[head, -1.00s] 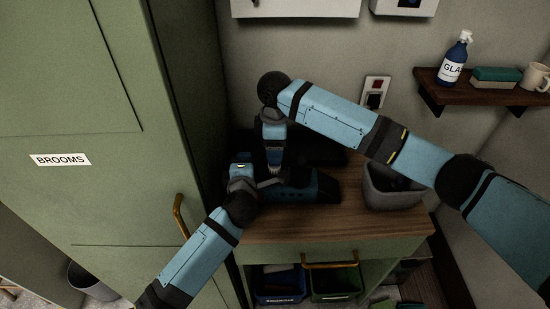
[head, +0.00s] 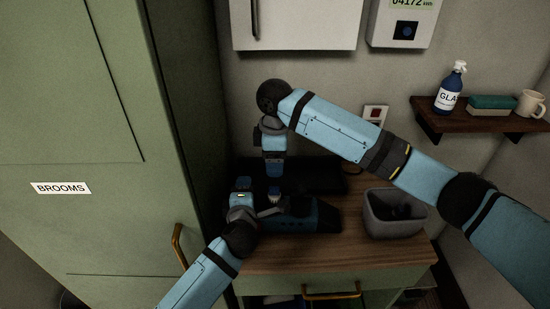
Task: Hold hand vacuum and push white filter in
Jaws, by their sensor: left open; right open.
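The hand vacuum (head: 312,216), dark with blue parts, lies on the wooden bench top. My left gripper (head: 268,212) is low at the vacuum's left end and is open; its fingers are mostly hidden against the dark body. My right gripper (head: 274,190) points down from above, open, over the vacuum's left part. A small pale piece between the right gripper's fingertips and the vacuum may be the white filter, but it is too small to tell.
A grey bin (head: 393,222) with dark contents stands on the bench (head: 350,252) at the right. A green cabinet (head: 95,150) closes off the left. A shelf (head: 480,121) with a spray bottle (head: 449,90), a teal-topped block and a mug hangs at right.

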